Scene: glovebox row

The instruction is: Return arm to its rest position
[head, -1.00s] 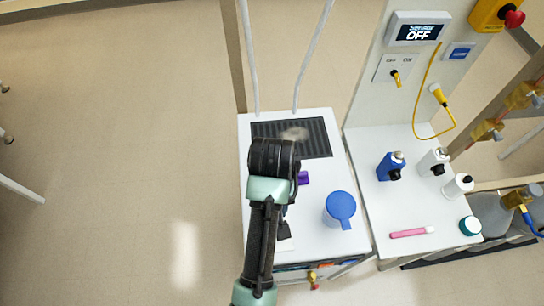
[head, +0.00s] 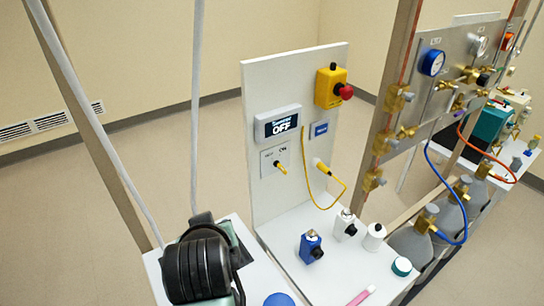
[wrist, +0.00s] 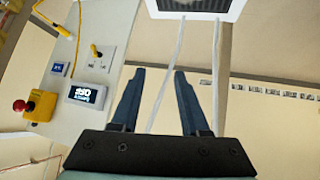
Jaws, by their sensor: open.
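My arm (head: 198,268) shows in the head view at the lower left, in front of the white table on the left. In the wrist view my gripper (wrist: 154,72) has its two blue-grey fingers apart, with nothing between them. Beyond the fingers are pale tubes, bare wall and floor. In the head view my fingers are hidden behind the dark end of the arm.
A white panel holds a sensor display (head: 277,123) reading OFF and a yellow box with a red button (head: 331,87). Gas cylinders (head: 453,210) stand farther right.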

